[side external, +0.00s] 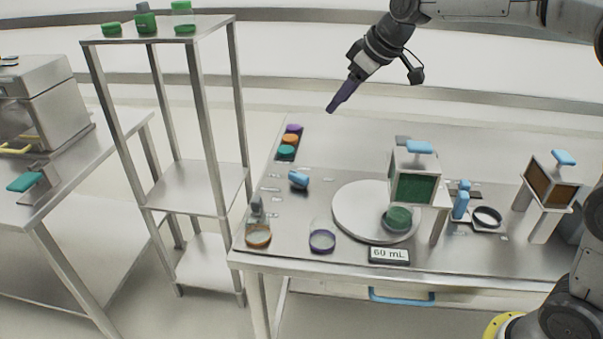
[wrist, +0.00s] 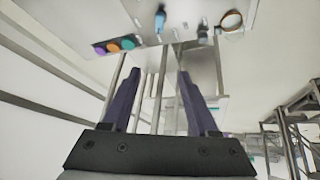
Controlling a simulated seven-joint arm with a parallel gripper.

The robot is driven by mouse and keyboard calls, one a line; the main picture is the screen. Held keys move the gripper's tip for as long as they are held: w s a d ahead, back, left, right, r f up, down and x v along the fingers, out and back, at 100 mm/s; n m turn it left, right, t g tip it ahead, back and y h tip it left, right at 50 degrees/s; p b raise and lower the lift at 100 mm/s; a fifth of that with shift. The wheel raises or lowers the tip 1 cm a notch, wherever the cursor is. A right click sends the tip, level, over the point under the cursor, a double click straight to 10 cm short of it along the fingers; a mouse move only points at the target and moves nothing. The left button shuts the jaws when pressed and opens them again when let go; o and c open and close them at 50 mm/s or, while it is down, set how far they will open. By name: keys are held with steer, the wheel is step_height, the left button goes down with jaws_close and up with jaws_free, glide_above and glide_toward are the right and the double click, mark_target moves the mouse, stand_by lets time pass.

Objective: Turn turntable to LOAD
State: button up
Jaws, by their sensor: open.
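The turntable is a pale round disc (side external: 352,208) lying flat on the metal table. A green-filled cup (side external: 397,219) sits at its front right, below a hopper with green contents (side external: 413,187). I cannot read any LOAD mark. A blue handle (side external: 298,180) stands left of the disc; a blue handle also shows at the top of the wrist view (wrist: 160,20). My gripper (side external: 331,108) is high above the table's back, left of the hopper and well apart from the disc. In the wrist view its two purple fingers (wrist: 158,72) are spread with nothing between them.
Purple, orange and green discs (side external: 290,139) lie at the back left. A brown-filled hopper (side external: 553,185) stands right. A metal shelf (side external: 195,190) stands left of the table.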

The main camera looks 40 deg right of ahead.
steer(key=w+d+r+x, duration=0.1)
steer(key=x, duration=0.7)
steer(key=g, duration=0.2)
glide_toward(301, 175)
steer(key=x, duration=0.9)
steer(key=shift+w+f, duration=0.1)
steer(key=shift+w, duration=0.05)
steer(key=shift+c, duration=0.3)
jaws_close()
